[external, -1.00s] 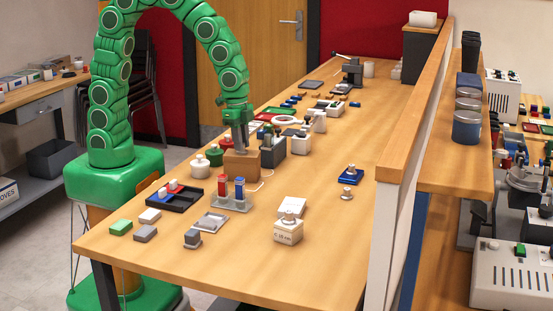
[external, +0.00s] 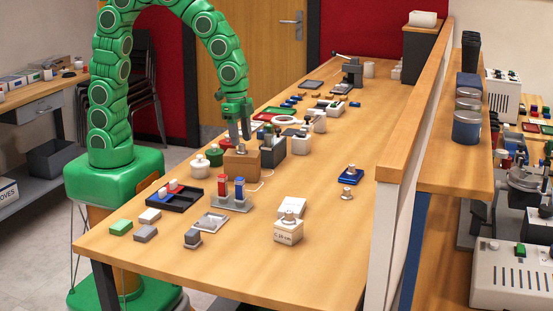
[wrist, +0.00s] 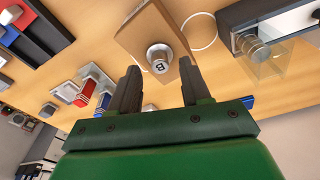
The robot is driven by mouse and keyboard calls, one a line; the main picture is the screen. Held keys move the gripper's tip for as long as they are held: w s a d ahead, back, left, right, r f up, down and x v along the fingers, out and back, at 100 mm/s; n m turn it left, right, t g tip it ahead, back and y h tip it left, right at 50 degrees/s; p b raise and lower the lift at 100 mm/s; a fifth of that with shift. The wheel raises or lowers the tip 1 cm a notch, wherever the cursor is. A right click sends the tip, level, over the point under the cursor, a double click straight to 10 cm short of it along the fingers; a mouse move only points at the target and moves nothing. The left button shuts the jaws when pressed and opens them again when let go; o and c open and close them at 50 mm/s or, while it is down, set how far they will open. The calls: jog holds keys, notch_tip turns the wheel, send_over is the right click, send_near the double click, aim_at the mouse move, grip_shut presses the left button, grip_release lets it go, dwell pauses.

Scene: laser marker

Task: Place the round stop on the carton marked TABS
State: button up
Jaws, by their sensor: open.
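A round metal piece with a dark letter on its top (wrist: 159,58) stands upright on a brown carton (wrist: 135,32). In the external view the small metal piece (external: 241,150) shows on the carton (external: 241,165), below my fingers. My gripper (external: 240,136) is open and empty, a little above the piece and apart from it. No TABS marking can be read on the brown carton.
A dark grey block (external: 272,153) stands close right of the brown carton. A white jar (external: 200,168) and green pot (external: 215,155) stand left. A holder with red and blue parts (external: 234,203) and a black tray (external: 176,201) are in front. The table's right side is mostly clear.

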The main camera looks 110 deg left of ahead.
notch_tip(320, 180, up, 10)
jog(key=s, duration=0.1)
jog(key=shift+a+r, duration=0.15)
jog(key=shift+s, duration=0.1)
